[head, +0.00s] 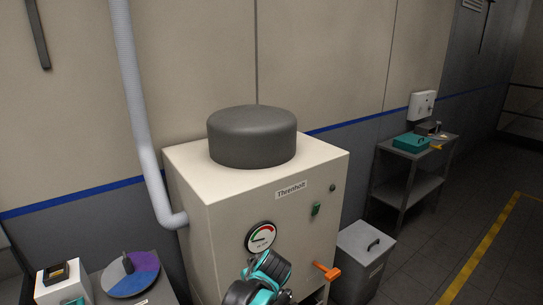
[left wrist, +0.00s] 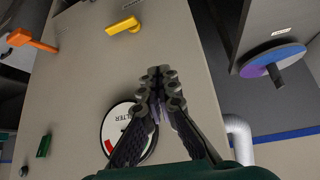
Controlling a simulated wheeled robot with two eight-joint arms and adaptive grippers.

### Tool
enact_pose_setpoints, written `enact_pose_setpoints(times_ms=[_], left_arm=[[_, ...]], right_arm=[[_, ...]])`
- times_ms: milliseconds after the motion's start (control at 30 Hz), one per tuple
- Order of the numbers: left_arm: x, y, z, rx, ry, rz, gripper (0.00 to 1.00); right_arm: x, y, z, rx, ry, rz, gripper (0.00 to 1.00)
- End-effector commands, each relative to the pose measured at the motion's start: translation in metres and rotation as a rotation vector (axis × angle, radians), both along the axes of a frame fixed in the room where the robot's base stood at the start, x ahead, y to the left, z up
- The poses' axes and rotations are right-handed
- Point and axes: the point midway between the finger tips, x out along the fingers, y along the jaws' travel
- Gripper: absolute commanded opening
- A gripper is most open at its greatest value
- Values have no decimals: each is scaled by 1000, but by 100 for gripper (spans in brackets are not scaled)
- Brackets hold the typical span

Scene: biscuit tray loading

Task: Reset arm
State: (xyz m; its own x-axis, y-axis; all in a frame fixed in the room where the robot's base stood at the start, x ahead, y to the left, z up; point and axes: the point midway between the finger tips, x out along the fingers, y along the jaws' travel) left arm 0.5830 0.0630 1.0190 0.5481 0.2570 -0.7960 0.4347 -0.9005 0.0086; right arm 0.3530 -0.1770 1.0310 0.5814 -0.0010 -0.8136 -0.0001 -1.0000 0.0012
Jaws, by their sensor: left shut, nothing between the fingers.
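My left gripper (left wrist: 160,80) shows in the left wrist view with its dark fingers shut and nothing between them. It is in front of the cream panel of a machine, and its fingers partly cover a round gauge (left wrist: 112,125). I cannot tell whether it touches the panel. In the head view, a teal and black part of my arm is at the bottom middle, just below the gauge (head: 261,238). The fingertips cannot be made out there. My right gripper is in neither view.
The cream machine (head: 255,215) carries an orange lever (head: 327,271), which also shows in the left wrist view (left wrist: 32,40) near a yellow handle (left wrist: 123,26). A purple-blue disc (head: 145,268) lies left, a grey bin (head: 365,250) right. A pale hose (head: 140,100) runs up the left side.

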Motion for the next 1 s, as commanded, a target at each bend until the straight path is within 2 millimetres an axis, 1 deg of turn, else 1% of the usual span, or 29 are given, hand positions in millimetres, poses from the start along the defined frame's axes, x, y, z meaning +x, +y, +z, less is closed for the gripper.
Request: enact_pose_setpoints(times_ms=[33, 100, 167, 300, 367, 400, 500, 600, 700, 800, 1000], left_arm=[[-19, 19, 10, -4, 19, -25, 0], [-42, 39, 20, -7, 41, -75, 0], [-64, 55, 27, -11, 58, -117, 0], [-116, 84, 34, -17, 75, -216, 0], [-138, 93, 34, -20, 77, -257, 0], [-152, 99, 33, -20, 74, -284, 0], [-184, 108, 28, -18, 65, -346, 0], [-207, 114, 21, -13, 51, -393, 0], [-222, 116, 16, -6, 40, -426, 0], [-229, 116, 12, -2, 33, -444, 0], [-230, 117, 12, 1, 29, -451, 0]], right_arm=[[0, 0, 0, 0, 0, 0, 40], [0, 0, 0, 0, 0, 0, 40], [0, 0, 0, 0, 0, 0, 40], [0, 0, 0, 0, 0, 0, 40], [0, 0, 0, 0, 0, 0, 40], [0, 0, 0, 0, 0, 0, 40], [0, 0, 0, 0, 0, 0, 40], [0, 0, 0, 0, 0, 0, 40], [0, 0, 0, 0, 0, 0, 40], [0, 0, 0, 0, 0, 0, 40], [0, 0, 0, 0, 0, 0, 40]])
